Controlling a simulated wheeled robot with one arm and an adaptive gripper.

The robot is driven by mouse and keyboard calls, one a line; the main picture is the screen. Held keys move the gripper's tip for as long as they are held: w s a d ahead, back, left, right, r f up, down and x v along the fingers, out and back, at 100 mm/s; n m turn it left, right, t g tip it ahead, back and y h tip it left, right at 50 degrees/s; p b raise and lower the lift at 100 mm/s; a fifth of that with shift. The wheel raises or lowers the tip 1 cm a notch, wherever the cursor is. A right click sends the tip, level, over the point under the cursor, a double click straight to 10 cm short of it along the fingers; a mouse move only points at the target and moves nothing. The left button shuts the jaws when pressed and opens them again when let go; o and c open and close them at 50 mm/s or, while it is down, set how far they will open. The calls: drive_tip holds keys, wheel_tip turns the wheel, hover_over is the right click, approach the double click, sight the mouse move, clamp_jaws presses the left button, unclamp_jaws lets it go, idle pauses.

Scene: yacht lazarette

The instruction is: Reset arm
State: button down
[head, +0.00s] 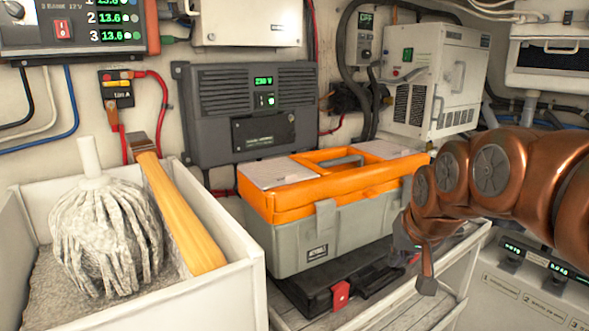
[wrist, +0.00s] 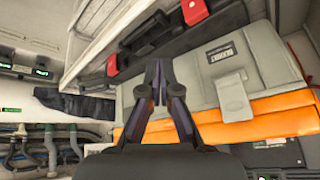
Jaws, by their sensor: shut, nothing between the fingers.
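My gripper (head: 427,272) is at the end of my copper-coloured arm, which reaches in from the right in the head view. It hangs in front of the right end of the grey toolbox (head: 330,240) with the orange lid. In the wrist view my gripper's fingers (wrist: 158,66) are together with nothing between them. Beyond them, the toolbox (wrist: 200,85) appears turned over by the camera's angle, with its latch and orange edge showing. I cannot tell whether the fingers touch anything.
A white bin (head: 175,309) at left holds a mop head (head: 105,230) and a wooden-handled tool (head: 180,212). Power units (head: 250,110) line the wall. A labelled panel (head: 530,290) is at lower right.

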drive_tip(key=s+f+g, duration=0.4)
drive_tip(key=s+f, duration=0.3)
drive_tip(key=s, duration=0.7)
drive_tip(key=s+a+f+n+g, duration=0.1)
drive_tip(key=s+f+g, duration=0.2)
drive_tip(key=s+f, duration=0.5)
drive_tip(key=s, duration=0.7)
drive_tip(key=shift+s+a+f+g+h, duration=0.2)
drive_tip(key=shift+g+h, duration=0.1)
drive_tip(key=shift+g, duration=0.1)
